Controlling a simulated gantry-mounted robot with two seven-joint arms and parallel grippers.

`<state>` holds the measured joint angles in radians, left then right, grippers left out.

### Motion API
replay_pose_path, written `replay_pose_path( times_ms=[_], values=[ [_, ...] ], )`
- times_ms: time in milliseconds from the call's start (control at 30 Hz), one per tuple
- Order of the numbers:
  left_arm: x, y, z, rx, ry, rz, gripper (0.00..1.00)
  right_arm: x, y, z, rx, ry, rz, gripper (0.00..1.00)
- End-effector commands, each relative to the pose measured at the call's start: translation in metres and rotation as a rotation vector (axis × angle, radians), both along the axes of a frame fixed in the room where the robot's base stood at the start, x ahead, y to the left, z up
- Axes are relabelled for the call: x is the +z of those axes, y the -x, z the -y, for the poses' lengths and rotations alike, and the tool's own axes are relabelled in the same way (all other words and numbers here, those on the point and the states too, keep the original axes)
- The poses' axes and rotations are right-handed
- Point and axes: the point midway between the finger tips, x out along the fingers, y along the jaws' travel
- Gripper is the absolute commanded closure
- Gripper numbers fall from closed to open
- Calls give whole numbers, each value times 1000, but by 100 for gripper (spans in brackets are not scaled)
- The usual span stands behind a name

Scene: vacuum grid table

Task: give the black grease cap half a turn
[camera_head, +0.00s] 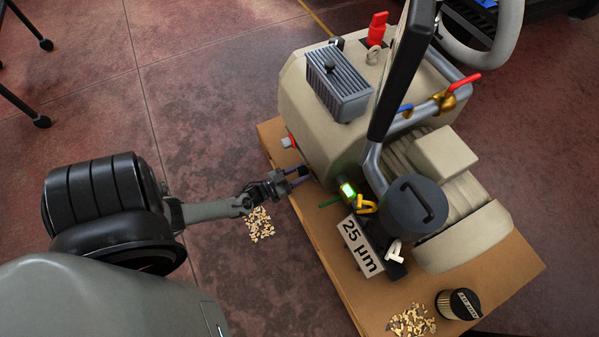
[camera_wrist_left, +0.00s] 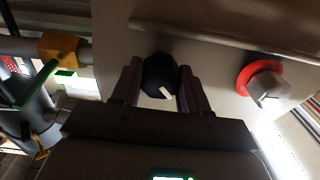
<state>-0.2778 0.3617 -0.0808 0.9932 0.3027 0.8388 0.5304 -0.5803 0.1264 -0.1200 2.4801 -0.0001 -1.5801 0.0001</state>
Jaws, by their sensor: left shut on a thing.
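The black grease cap (camera_wrist_left: 161,76) is a dark round knob with a white mark, set on the beige pump body. In the left wrist view it sits between the two fingers of my left gripper (camera_wrist_left: 157,88), which is shut on it. The white mark points to the lower right in that view. In the head view my left gripper (camera_head: 296,176) reaches the near side of the pump body (camera_head: 305,110), and the cap is mostly hidden by the fingers. My right gripper is in neither view.
A red-ringed knob (camera_wrist_left: 262,82) is right of the cap in the wrist view. Wood chips (camera_head: 260,225) lie on the floor.

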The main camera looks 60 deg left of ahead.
Motion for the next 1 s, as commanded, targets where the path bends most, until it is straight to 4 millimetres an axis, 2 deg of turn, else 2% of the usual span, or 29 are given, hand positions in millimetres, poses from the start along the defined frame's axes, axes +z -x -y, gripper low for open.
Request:
replay_pose_path(
  times_ms=[1000],
  values=[
    [-1,0,-1,0,-969,5,86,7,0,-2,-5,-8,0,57]
  ],
)
